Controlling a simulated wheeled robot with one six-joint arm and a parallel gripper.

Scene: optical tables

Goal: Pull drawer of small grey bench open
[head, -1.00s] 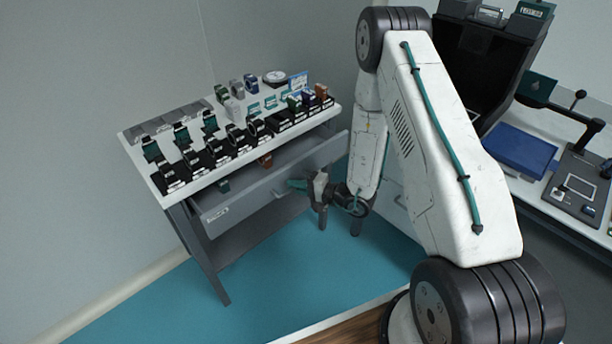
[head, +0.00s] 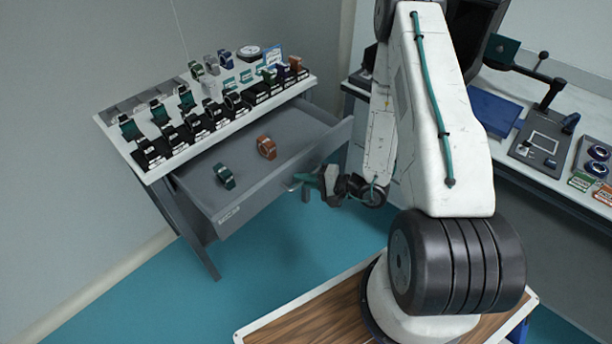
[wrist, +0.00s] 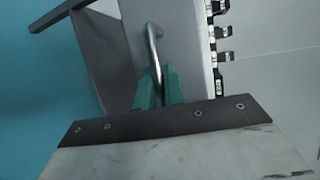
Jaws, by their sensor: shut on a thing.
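The small grey bench (head: 172,226) stands at the left of the head view with a white top. Its drawer (head: 262,193) is pulled well out. Inside it lie a green ring-shaped item (head: 225,176) and an orange-brown one (head: 266,147). My gripper (head: 300,179) is at the drawer front, shut on the drawer handle (head: 290,187). In the wrist view the green fingertips (wrist: 157,88) close around the metal handle (wrist: 152,45), partly hiding its lower end.
Several watch-like items on black stands (head: 195,124) fill the bench top. A second table (head: 500,165) at the right bears a blue box (head: 495,110) and instruments. Teal floor (head: 270,250) is clear in front of the bench.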

